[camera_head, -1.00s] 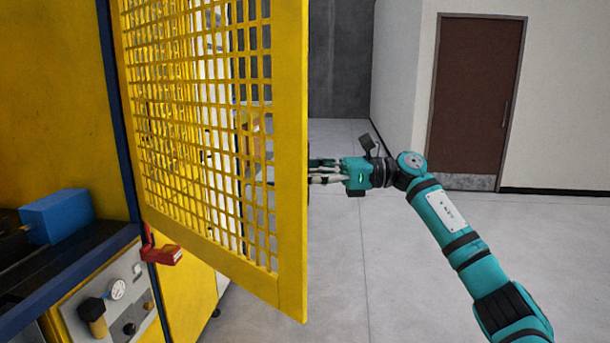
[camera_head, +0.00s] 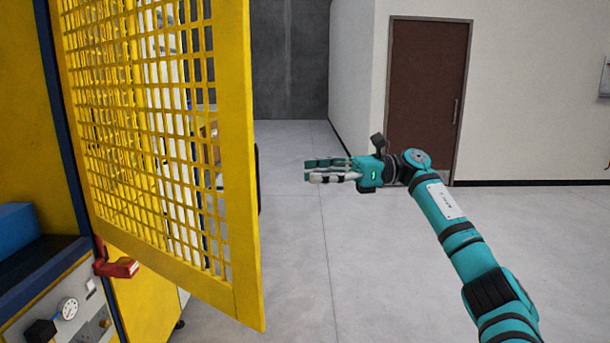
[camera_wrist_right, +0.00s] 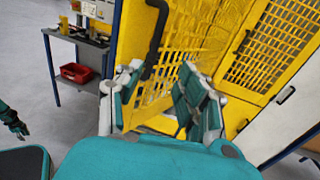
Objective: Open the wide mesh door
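The wide mesh door (camera_head: 235,200) is yellow and stands swung outward from the yellow machine at the left of the head view. A dark handle (camera_head: 258,180) shows at its free edge; in the wrist view it is a black bar (camera_wrist_right: 156,38) ahead of the fingers. My right gripper (camera_head: 318,170) is to the right of that edge, with floor visible between them in the head view. In the wrist view its fingers (camera_wrist_right: 160,98) are spread with nothing held.
A red part (camera_head: 118,267) and a gauge panel (camera_head: 70,308) are below the door's hinge side. A blue box (camera_head: 18,230) sits on the machine's ledge. A workbench with a red bin (camera_wrist_right: 76,72) shows in the wrist view. The grey floor (camera_head: 330,260) right of the door is clear.

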